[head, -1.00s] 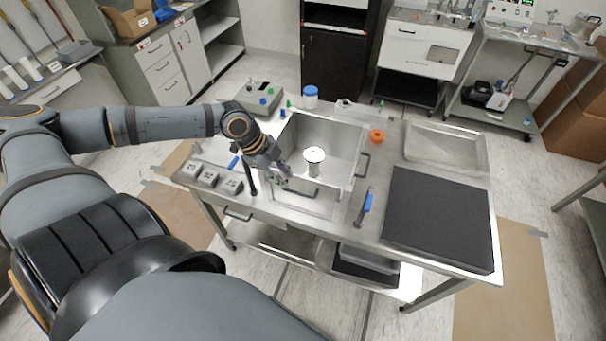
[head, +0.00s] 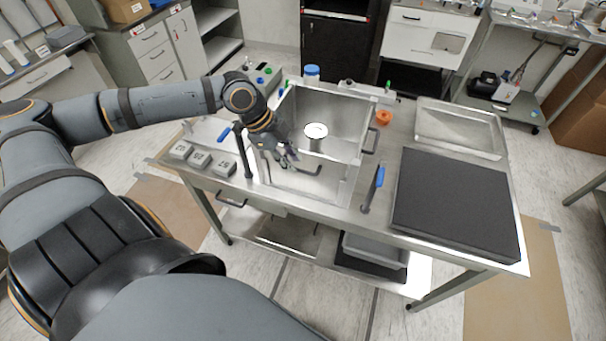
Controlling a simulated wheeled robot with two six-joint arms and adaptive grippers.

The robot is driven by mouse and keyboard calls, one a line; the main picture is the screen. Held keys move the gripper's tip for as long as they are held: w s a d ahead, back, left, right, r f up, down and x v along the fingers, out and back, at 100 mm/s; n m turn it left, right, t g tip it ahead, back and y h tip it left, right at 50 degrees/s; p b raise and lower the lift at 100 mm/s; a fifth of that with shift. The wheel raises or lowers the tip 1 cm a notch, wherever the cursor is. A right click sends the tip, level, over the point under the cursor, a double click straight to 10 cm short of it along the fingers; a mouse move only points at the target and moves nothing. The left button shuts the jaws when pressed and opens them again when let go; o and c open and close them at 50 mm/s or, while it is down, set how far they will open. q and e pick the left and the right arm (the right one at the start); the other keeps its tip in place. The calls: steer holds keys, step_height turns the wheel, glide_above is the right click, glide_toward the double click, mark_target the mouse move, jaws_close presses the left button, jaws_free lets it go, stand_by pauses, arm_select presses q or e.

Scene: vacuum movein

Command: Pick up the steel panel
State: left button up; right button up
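The steel panel (head: 318,186) is a flat bright metal sheet at the front of the open steel box, with a dark bar handle (head: 308,173) on it. Whether it lies flat or leans against the box is hard to tell. My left gripper (head: 287,158) is over the panel's left part, close to the handle's left end. Its fingers look parted, with nothing seen between them. Contact with the handle cannot be made out. The steel box (head: 352,112) holds a white-topped cylinder (head: 316,131). My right gripper is not in view.
Small grey blocks (head: 203,159) stand at the left. A black mat (head: 456,203) and a shallow steel tray (head: 462,128) cover the bench's right side.

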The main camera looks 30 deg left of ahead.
mark_target(300, 170)
arm_select(q)
steer(key=b+x, duration=0.2)
steer(key=b, duration=0.1)
steer(key=shift+f+b, duration=0.15)
steer(key=shift+b, duration=0.15)
steer(key=shift+x, duration=1.45)
steer(key=shift+d, duration=0.1)
jaws_close()
